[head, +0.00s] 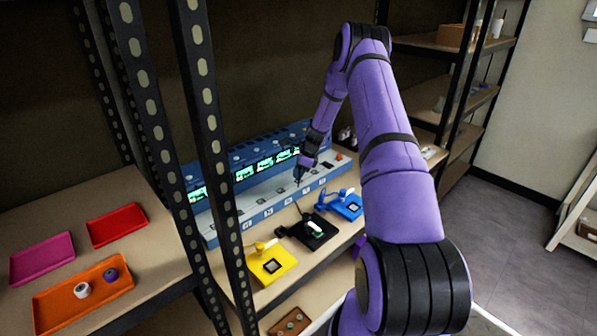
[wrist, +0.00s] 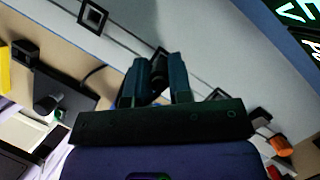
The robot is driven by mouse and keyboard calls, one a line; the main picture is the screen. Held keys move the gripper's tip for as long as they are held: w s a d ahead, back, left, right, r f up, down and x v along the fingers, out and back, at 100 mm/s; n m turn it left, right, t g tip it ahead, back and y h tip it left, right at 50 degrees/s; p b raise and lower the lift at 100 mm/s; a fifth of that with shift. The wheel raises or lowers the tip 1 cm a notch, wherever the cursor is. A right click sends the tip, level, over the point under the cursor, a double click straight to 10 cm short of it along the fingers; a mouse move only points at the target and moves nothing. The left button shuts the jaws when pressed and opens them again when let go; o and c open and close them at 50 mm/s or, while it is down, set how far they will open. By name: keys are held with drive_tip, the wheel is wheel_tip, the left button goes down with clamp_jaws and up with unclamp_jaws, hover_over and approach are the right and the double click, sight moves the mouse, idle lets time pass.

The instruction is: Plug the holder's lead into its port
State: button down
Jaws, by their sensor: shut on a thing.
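The long grey-and-blue unit (head: 262,190) stands at the back of the shelf, with a row of square ports along its front. My gripper (head: 299,178) is over this port strip. In the wrist view my gripper (wrist: 158,82) is shut on a small dark plug (wrist: 157,66), mostly hidden between the fingers. The plug is by the port strip; I cannot tell whether it touches a port. A framed square port (wrist: 92,16) shows to its upper left. The black holder (head: 318,236) lies in front of the unit, and a dark lead (wrist: 96,71) runs from its side towards my gripper.
A yellow holder (head: 279,265) and a blue holder (head: 349,208) flank the black one. A dark upright post (head: 215,150) stands left of the unit. An orange tray (head: 60,313), a red tray (head: 117,223) and a magenta tray (head: 42,257) lie on the left shelf.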

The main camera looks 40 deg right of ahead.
drive_tip(key=shift+f, duration=0.5)
drive_tip(key=c, duration=1)
unclamp_jaws()
drive_tip(key=shift+o, duration=0.2)
drive_tip(key=v, duration=1)
drive_tip(key=shift+r, duration=0.4)
drive_tip(key=shift+s+d, duration=0.15)
drive_tip(key=shift+s, duration=0.05)
